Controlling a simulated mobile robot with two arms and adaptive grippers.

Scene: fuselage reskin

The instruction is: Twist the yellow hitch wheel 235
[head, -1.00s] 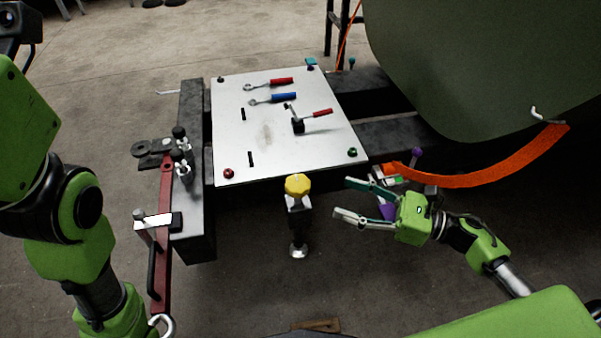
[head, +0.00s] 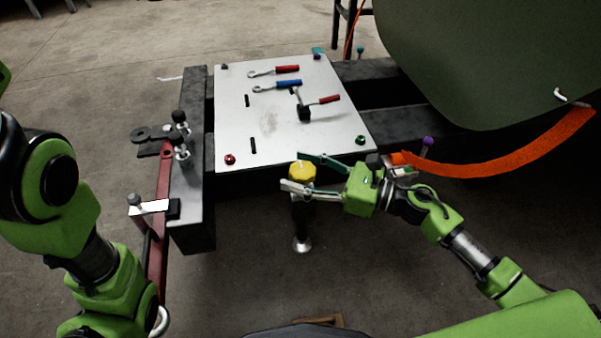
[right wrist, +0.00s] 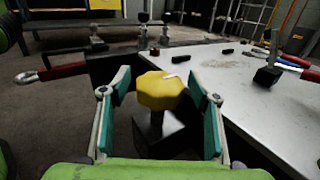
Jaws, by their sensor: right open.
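The yellow hitch wheel (head: 301,173) sits on top of a dark post just in front of the white panel. It shows large in the right wrist view (right wrist: 161,91), with a white mark on its top. My right gripper (head: 298,172) is open, its two fingers on either side of the wheel in the head view. In the right wrist view the fingers (right wrist: 158,95) stand left and right of the wheel, with gaps on both sides. My left arm is at the left of the head view; its gripper is out of the picture.
The white panel (head: 270,125) carries a red-handled wrench (head: 287,69), a blue-handled wrench (head: 290,85) and a red-handled lever (head: 328,100). A red bar (head: 163,190) stands at the left. A dark green curved body (head: 480,60) with an orange strip (head: 500,165) fills the right.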

